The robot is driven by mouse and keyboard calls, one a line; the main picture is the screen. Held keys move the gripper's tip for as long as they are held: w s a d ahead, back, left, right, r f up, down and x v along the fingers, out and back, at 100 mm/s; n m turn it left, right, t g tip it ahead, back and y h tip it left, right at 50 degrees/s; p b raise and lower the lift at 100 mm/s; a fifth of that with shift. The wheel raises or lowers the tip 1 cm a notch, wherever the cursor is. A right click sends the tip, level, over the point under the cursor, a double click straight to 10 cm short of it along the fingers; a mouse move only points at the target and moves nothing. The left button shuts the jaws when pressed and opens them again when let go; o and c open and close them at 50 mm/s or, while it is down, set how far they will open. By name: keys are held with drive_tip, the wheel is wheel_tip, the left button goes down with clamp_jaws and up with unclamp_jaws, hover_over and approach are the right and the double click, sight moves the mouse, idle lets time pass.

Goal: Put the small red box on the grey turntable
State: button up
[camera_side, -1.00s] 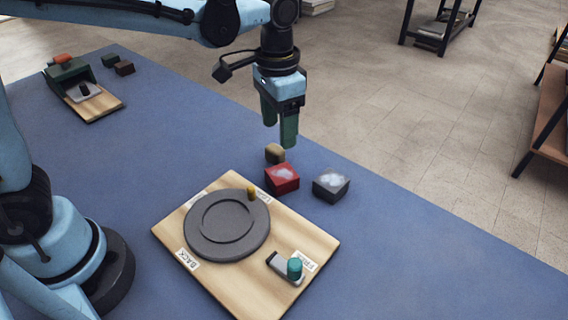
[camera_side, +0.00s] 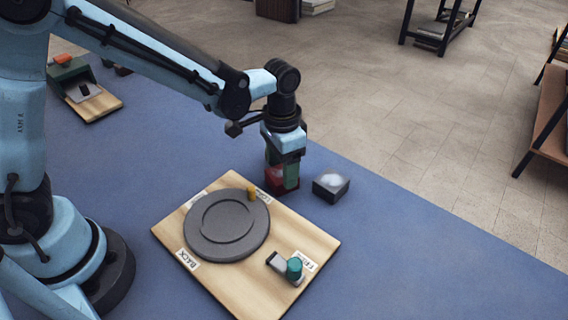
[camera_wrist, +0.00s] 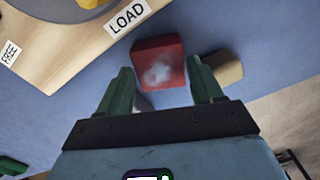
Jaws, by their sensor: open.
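The small red box (camera_wrist: 158,62) has a pale smudge on its top and sits on the blue table beside the wooden board. In the wrist view it lies between and just beyond the tips of my gripper (camera_wrist: 162,82), whose green fingers are open. In the side view my gripper (camera_side: 282,178) is low at the red box (camera_side: 273,175), and its fingers hide much of the box. The grey turntable (camera_side: 200,245) is a round disc on the board, empty, with a small yellow peg (camera_side: 252,193) at its edge.
A dark grey box (camera_side: 331,185) stands right of my gripper. The wooden board (camera_side: 240,290) carries a teal knob (camera_side: 294,268) and labels, including LOAD (camera_wrist: 128,15). Another small board (camera_side: 98,106) is at the far left.

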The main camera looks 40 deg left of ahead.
drive_tip(key=shift+f, duration=0.8)
drive_tip(key=c, duration=0.8)
drive_tip(key=shift+r, duration=0.15)
